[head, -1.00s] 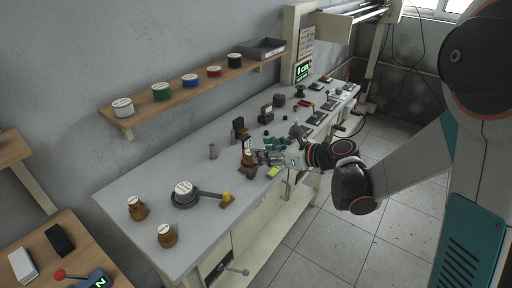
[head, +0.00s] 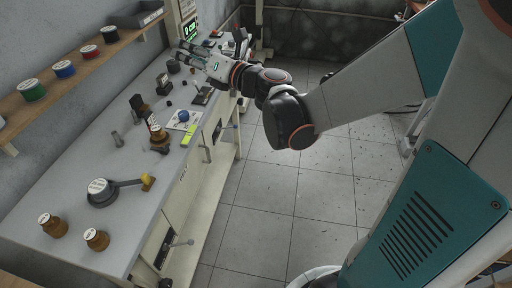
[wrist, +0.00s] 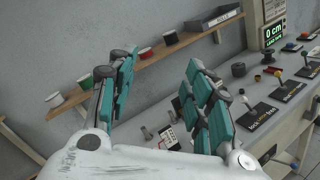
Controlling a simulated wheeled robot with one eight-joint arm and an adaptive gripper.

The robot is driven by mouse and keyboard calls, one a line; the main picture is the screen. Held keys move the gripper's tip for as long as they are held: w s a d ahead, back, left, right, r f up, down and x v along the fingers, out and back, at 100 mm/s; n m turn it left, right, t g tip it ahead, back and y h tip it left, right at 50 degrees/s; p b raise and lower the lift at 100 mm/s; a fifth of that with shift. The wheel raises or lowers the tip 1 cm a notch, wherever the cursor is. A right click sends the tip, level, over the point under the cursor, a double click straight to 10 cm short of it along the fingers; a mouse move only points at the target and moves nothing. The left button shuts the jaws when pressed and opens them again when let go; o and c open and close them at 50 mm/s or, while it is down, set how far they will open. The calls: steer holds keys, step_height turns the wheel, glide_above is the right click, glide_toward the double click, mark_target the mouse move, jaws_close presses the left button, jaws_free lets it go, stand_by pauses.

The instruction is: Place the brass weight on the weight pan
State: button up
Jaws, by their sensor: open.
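A brass weight (head: 158,133) with a white label stands upright on a small brown support (head: 160,149) near the bench's front edge. I cannot tell for sure whether this support is the weight pan. Two more brass weights, the left one (head: 53,226) and the right one (head: 96,239), stand at the near end of the bench. A dark round dish (head: 101,193) with a white label and a lever lies behind them. My gripper (head: 184,53) is open and empty above the far part of the bench, well apart from the weights. Its spread teal fingers fill the wrist view (wrist: 158,68).
A wall shelf (head: 60,85) with coloured spools and a grey tray runs along the back. A blue knob (head: 183,115) and a yellow-green card (head: 189,135) are close to the brown support. A green-lit display (head: 190,30) stands at the far end. Open floor lies to the right.

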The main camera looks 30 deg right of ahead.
steer(key=s+d+r+m+t+h, duration=0.2)
steer(key=d+r+m+h, duration=0.35)
steer(key=m, duration=0.45)
steer(key=s+d+f+m+g+h, duration=0.35)
steer(key=s+d+m+h, duration=0.3)
steer(key=m, duration=0.65)
steer(key=s+a+f+m+g+y, duration=0.1)
steer(key=s+a+f+m+g, duration=0.2)
steer(key=s+f, duration=0.4)
steer(key=s+a+f+m+g+y, duration=0.2)
steer(key=s+f+m+g, duration=0.3)
steer(key=s, duration=0.6)
step_height(320, 180, down, 2)
steer(key=a+m, duration=0.1)
steer(key=m, duration=0.2)
steer(key=shift+s+a+f+y, duration=0.2)
steer(key=shift+a+y, duration=0.1)
